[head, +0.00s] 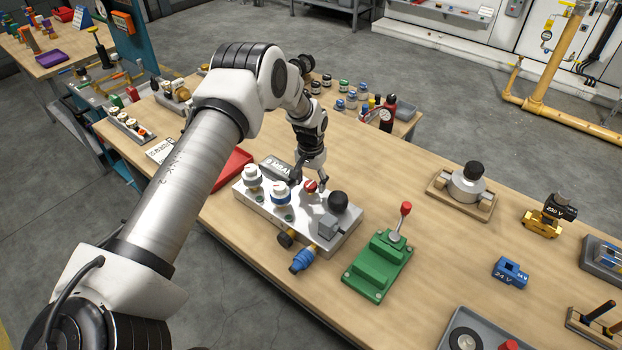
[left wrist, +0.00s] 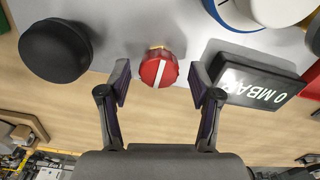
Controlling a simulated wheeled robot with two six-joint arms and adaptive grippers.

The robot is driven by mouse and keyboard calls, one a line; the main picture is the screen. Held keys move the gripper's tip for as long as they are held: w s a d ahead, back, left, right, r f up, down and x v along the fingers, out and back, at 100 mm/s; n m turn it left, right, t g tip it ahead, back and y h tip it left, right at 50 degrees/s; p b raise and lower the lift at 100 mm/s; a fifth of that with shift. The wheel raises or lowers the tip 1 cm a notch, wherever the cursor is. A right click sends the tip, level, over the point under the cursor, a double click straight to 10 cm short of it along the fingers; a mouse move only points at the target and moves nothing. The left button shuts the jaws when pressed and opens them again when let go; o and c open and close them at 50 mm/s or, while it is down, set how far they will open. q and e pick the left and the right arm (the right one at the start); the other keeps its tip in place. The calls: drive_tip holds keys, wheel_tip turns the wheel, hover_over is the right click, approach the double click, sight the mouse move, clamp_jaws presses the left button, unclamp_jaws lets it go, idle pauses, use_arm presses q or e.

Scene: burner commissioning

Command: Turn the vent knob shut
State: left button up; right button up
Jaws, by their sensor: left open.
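The red vent knob (head: 310,186) with a white stripe sits on top of the light grey valve block (head: 268,213). In the left wrist view the red knob (left wrist: 158,70) faces me with its stripe nearly upright in the picture. My left gripper (head: 309,180) is at the knob; in the left wrist view its two fingers (left wrist: 160,84) are open, one on each side of the knob, with a gap to each. The dark pressure display (left wrist: 258,82) beside the knob reads 0 MBAR. My right gripper does not show.
Two white-and-blue knobs (head: 281,194) and a black round knob (head: 338,201) stand on the block close to the gripper. A green base with a red-tipped lever (head: 378,264) is to the right. Bare wooden tabletop (head: 430,240) lies beyond it.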

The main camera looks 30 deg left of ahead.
use_arm(q)
drive_tip(key=shift+s+r, duration=0.2)
drive_tip(key=shift+s, duration=0.05)
drive_tip(key=c, duration=0.5)
drive_tip(key=shift+s, duration=0.1)
drive_tip(key=c, duration=0.6)
drive_tip(key=shift+c, duration=0.2)
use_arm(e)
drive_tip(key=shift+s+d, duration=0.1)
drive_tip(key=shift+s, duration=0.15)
